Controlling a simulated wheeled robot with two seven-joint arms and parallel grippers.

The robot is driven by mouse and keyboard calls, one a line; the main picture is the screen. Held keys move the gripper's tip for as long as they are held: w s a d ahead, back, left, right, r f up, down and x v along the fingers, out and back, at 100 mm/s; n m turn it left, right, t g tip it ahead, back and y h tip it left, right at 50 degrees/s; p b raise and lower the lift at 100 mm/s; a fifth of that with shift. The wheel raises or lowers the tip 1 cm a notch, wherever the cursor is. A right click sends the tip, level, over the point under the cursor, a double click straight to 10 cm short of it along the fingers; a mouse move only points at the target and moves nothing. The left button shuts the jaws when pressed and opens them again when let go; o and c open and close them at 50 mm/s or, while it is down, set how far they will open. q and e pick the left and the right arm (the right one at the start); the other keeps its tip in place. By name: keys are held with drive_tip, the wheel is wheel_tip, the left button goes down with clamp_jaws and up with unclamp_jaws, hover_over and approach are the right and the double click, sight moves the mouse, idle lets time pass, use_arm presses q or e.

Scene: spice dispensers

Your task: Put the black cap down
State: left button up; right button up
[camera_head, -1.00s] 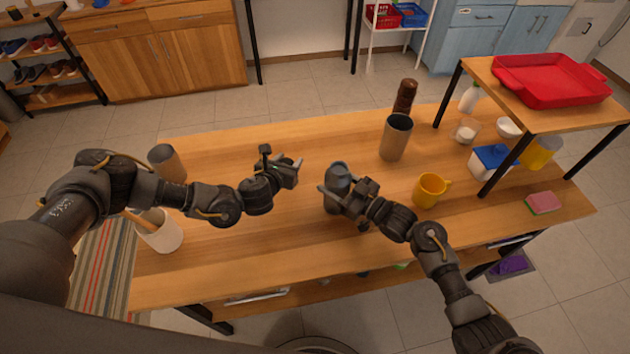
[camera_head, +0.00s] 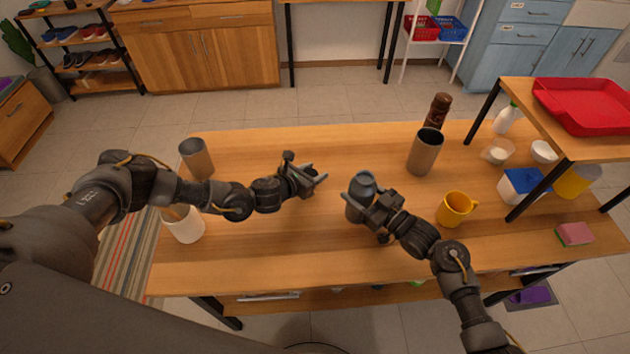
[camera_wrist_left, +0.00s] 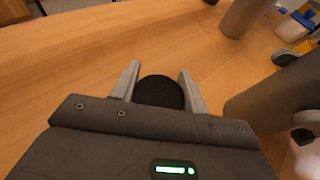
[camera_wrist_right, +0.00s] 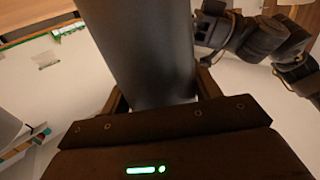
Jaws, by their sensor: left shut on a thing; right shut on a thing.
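My left gripper (camera_head: 314,175) is shut on the black cap (camera_wrist_left: 160,92), over the middle of the table. In the left wrist view the round, dark cap sits between the two fingers (camera_wrist_left: 158,88). The table surface shows beyond it; I cannot tell the exact gap below the cap. My right gripper (camera_head: 364,203) is shut on a grey cylindrical dispenser (camera_head: 363,184), just right of the left gripper. In the right wrist view the dispenser (camera_wrist_right: 148,50) fills the space between the fingers, and its far end is cut off.
The wooden table (camera_head: 290,240) has free room in front of and behind the left gripper. A grey-brown cylinder (camera_head: 425,152), a brown bottle (camera_head: 438,110) and a yellow mug (camera_head: 455,208) stand right. Another cylinder (camera_head: 196,158) and a white pot (camera_head: 185,226) stand left.

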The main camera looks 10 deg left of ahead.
use_arm(q)
drive_tip(key=shift+f, duration=2.05)
drive_tip(key=o, duration=1)
drive_tip(key=shift+f, duration=0.1)
drive_tip(key=v, duration=1.1)
drive_tip(key=shift+a, duration=0.1)
drive_tip(key=shift+s+a+r, duration=0.15)
drive_tip(key=shift+s+r, duration=0.1)
drive_tip(key=shift+s, duration=0.15)
drive_tip(key=shift+o, duration=0.6)
